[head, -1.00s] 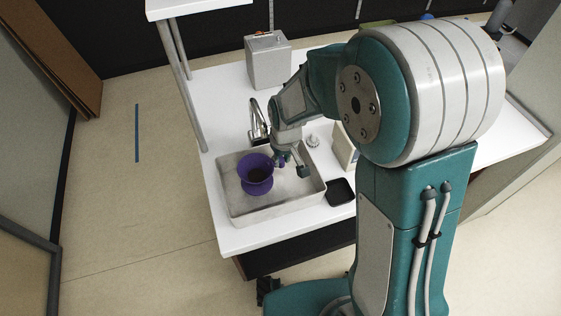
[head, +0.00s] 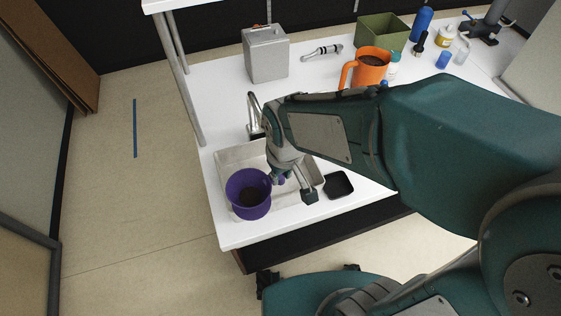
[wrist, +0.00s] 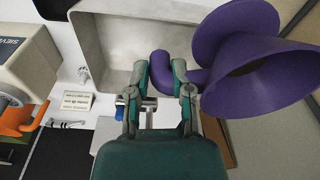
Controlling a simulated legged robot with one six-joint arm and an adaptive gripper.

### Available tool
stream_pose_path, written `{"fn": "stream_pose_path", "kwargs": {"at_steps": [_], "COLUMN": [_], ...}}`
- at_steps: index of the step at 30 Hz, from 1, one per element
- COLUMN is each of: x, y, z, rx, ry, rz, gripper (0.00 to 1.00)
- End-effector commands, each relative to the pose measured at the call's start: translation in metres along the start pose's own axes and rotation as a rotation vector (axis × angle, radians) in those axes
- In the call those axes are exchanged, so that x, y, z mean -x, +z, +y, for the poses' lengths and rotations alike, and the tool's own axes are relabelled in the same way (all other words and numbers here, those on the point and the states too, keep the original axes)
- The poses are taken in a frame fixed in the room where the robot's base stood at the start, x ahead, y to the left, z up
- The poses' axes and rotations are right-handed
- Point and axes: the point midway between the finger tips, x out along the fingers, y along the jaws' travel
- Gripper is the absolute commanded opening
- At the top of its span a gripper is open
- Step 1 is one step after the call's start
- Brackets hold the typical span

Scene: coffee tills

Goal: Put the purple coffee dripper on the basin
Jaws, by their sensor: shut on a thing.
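The purple coffee dripper (head: 249,203) is held by its handle in my gripper (head: 293,188). In the wrist view the fingers (wrist: 164,80) are shut around the handle of the dripper (wrist: 262,72), whose cone and flange lie to the right. The pale grey basin (head: 229,158) is set in the white counter; the wrist view shows its wall and floor (wrist: 125,35). In the head view the dripper overlaps the basin's front left part and looks raised above it. My arm covers part of the basin's right side.
A faucet (head: 254,112) stands behind the basin. A black square tray (head: 338,185) lies to its right. A grey metal box (head: 266,55), an orange jug (head: 368,68) and a green bin (head: 383,34) stand farther back. The counter's left edge is clear.

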Motion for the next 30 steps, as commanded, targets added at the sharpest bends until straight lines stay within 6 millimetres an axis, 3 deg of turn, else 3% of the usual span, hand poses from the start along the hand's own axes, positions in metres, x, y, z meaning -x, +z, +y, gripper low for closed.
{"fn": "stream_pose_path", "kwargs": {"at_steps": [8, 21, 30], "x": [0.005, -0.036, -0.057], "y": [0.006, -0.065, -0.086], "z": [-0.003, 0.06, 0.089], "rx": [-0.013, -0.203, -0.274], "ry": [0.002, 0.023, 0.031], "rz": [0.0, -0.004, -0.002], "gripper": [0.0, 0.0, 0.0]}}
